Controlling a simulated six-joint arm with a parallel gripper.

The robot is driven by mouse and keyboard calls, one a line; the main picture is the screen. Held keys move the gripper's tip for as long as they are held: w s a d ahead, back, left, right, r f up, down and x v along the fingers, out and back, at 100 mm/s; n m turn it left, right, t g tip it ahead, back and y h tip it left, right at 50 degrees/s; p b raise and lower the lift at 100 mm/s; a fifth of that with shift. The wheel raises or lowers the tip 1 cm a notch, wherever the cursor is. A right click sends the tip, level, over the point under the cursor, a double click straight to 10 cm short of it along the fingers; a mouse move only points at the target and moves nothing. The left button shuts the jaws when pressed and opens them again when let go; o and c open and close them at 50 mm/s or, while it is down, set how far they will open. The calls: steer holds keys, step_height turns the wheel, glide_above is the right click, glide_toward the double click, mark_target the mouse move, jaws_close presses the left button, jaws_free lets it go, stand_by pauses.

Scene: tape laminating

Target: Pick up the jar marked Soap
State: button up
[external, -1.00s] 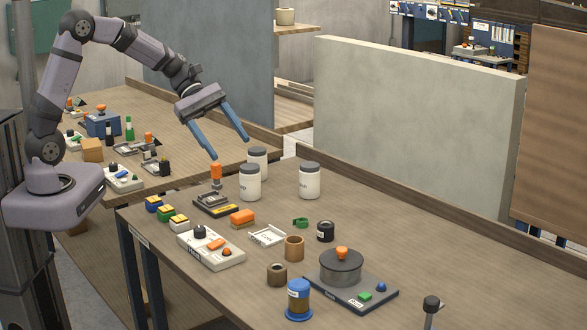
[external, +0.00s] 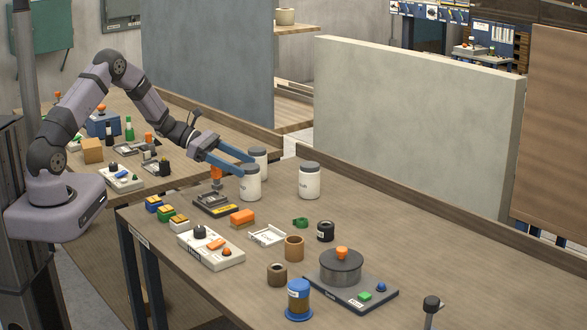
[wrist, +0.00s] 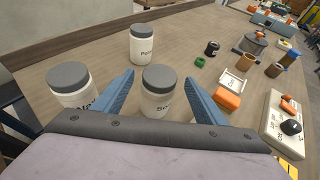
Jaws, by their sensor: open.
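The Soap jar (wrist: 158,92) is white with a grey lid. Its label reads "So", partly cut off in the wrist view, and the jar stands upright on the table. In the external view it is the front jar of the left pair (external: 250,184). My gripper (external: 246,166) is open, with its blue fingers reaching toward the jar near lid height. In the wrist view the jar is between the two fingers (wrist: 159,76), with visible gaps. Its lower part is hidden by my gripper body.
A similar jar (wrist: 72,86) stands close on the left, just outside the left finger. A third jar (wrist: 143,45), its label starting "Po", stands farther ahead. A small device with an orange knob (external: 216,200) is near the Soap jar. Table between the jars is clear.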

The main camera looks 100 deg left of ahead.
mark_target(250, 182)
steer(key=shift+p+x, duration=0.85)
steer(key=shift+x, duration=0.8)
steer(key=shift+p+x, duration=0.8)
steer(key=shift+x, duration=1.3)
steer(key=shift+f, duration=0.1)
steer(key=shift+s, duration=0.1)
steer(key=c, duration=1.3)
